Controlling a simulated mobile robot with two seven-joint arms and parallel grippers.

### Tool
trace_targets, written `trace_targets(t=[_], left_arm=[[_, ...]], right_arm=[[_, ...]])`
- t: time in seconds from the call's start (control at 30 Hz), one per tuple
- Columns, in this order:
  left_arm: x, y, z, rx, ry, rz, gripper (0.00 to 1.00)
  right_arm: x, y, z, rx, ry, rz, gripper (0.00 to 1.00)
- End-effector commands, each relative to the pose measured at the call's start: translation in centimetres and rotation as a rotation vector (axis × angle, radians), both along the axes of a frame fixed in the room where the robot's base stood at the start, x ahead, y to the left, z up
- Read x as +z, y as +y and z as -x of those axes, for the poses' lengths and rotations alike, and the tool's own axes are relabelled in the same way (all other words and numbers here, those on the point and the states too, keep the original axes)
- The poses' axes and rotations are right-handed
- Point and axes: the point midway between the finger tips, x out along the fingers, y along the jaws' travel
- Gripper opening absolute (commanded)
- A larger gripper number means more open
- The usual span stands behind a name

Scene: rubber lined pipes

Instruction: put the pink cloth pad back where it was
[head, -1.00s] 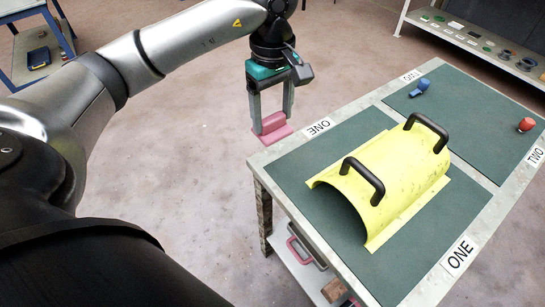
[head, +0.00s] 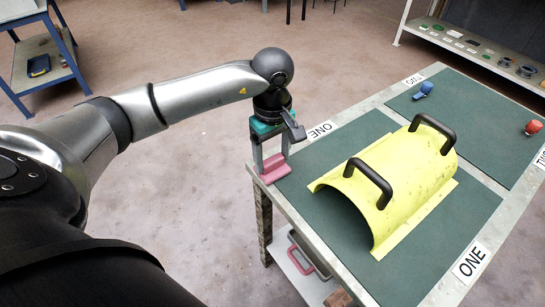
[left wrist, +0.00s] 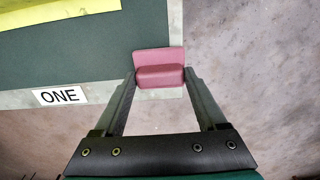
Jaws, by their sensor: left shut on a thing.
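The pink cloth pad (head: 273,172) is between the fingers of my left gripper (head: 272,165), which is shut on it. In the left wrist view the pad (left wrist: 159,69) lies between the fingertips of the gripper (left wrist: 160,78), over the pale table border and the edge of the green mat. I cannot tell whether it touches the table top. My right gripper is not in view.
A yellow half-pipe cover (head: 385,185) with two black handles stands on the green mat (head: 325,205). A blue object (head: 423,90) and a red object (head: 533,127) lie on the farther mat. A shelf (head: 470,50) stands at the back right. Open floor lies left of the table.

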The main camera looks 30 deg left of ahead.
Motion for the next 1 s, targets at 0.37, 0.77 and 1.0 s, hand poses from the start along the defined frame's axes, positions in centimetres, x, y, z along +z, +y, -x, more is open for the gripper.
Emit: trace_targets(t=[0.37,0.77,1.0], left_arm=[[-0.28,-0.02,-0.04,0.000,-0.001,0.000,0.22],[-0.33,0.00,-0.03,0.000,-0.001,0.000,1.00],[-0.23,0.00,-0.02,0.000,-0.001,0.000,1.00]], right_arm=[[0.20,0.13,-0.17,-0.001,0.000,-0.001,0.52],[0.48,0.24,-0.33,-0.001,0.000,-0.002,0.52],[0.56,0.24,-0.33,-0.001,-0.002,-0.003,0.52]])
